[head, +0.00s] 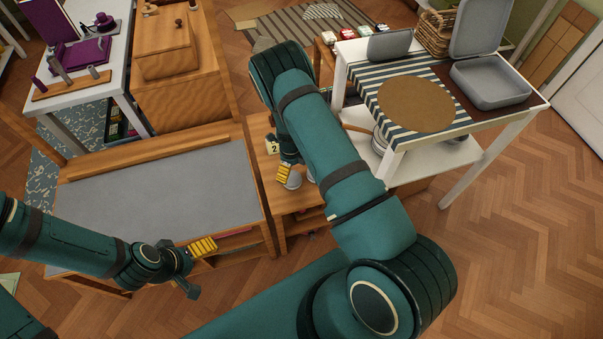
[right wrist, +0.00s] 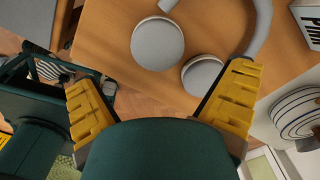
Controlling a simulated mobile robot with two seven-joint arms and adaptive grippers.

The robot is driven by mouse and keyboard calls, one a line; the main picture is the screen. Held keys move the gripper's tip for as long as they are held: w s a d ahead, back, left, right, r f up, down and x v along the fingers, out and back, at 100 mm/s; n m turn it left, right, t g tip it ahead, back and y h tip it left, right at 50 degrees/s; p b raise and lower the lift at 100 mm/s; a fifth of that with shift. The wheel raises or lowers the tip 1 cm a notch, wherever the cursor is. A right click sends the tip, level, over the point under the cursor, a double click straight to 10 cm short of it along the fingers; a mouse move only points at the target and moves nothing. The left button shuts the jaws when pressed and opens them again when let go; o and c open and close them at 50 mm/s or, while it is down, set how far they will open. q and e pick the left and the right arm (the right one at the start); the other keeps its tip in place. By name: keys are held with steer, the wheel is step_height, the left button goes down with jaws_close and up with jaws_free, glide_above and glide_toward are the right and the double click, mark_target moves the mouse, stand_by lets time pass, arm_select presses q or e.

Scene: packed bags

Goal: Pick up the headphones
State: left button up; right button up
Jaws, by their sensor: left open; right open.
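The light grey headphones (right wrist: 157,43) lie on a wooden surface in the right wrist view, with two round ear cups and part of the curved headband showing. In the head view only a small grey part of the headphones (head: 293,182) shows beneath my right gripper (head: 285,172). In its wrist view my right gripper (right wrist: 160,80) is open, its yellow-padded fingers spread wide. The ear cups appear ahead of and between the fingertips, not gripped. My left gripper (head: 203,267) is open and empty at the lower left, above the front edge of the grey-topped bench.
The wooden stand (head: 263,155) sits between the grey-topped bench (head: 160,190) and a white table (head: 535,98) with a grey open case (head: 490,84) and round mat (head: 416,104). A white lettered box (right wrist: 308,22) and striped dishes (right wrist: 298,112) are at right.

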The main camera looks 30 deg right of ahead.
mark_target(292, 177)
steer(key=f, duration=0.4)
steer(key=f+b, duration=0.1)
steer(key=f, duration=0.2)
steer(key=shift+s+a+f, duration=0.1)
steer(key=shift+s+f, duration=0.1)
steer(key=shift+f, duration=0.15)
steer(key=shift+r, duration=0.1)
steer(key=c, duration=1.2)
